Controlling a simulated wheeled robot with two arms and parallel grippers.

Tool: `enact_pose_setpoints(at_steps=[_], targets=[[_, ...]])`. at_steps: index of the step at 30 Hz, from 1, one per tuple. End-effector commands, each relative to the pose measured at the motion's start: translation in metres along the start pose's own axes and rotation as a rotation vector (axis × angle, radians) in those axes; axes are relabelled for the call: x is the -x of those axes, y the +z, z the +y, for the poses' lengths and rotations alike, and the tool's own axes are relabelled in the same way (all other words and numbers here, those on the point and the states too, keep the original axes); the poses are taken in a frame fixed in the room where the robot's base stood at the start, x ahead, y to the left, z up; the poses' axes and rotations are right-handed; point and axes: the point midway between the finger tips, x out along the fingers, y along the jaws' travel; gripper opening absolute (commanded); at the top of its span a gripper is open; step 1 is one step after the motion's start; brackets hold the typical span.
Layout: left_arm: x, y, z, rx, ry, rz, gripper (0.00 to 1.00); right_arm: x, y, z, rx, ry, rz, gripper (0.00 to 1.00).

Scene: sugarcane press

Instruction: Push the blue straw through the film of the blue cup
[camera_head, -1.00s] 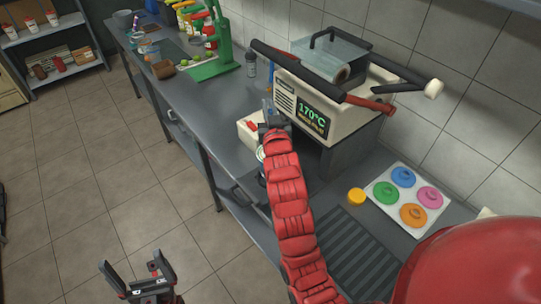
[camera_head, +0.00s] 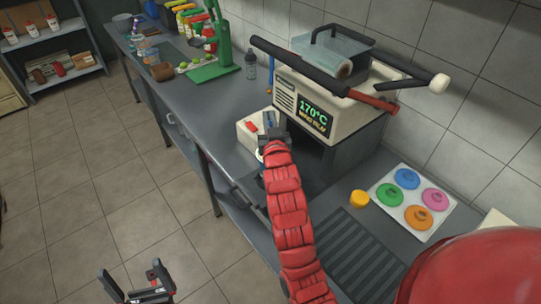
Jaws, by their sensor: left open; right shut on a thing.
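My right gripper (camera_head: 271,126) is beside the white base of the heated machine, at the end of the red arm. It is shut on a thin bluish thing, probably the blue straw; the hand hides most of it. The blue cup cannot be made out for sure; the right gripper and arm cover the counter edge there. My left gripper (camera_head: 140,285) is open and empty at the bottom left, over the floor and apart from the counter.
The sealing machine (camera_head: 315,114), showing 170°C, stands against the wall. A tray (camera_head: 385,205) with coloured round lids and a yellow cap (camera_head: 359,199) lie to its right. A green press (camera_head: 222,50), cups and bottles stand at the far end. The middle of the counter (camera_head: 200,112) is mostly clear.

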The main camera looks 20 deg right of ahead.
Motion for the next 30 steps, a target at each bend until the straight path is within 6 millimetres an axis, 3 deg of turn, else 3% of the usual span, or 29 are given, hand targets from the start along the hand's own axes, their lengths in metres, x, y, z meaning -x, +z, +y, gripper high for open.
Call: enact_pose_setpoints(at_steps=[9, 10, 15, 30], targets=[[0.0023, 0.0004, 0.0001, 0.0, 0.0, 0.0, 1.0, 0.0, 0.0031, 0.0001, 0.0, 0.0, 0.0, 0.0], [0.0022, 0.0004, 0.0001, 0.0, 0.0, 0.0, 1.0, 0.0, 0.0031, 0.0001, 0.0, 0.0, 0.0, 0.13], [0.0022, 0.0003, 0.0001, 0.0, 0.0, 0.0, 1.0, 0.0001, 0.003, 0.0001, 0.0, 0.0, 0.0, 0.43], [0.0023, 0.0004, 0.0001, 0.0, 0.0, 0.0, 1.0, 0.0001, 0.0031, 0.0001, 0.0, 0.0, 0.0, 0.44]])
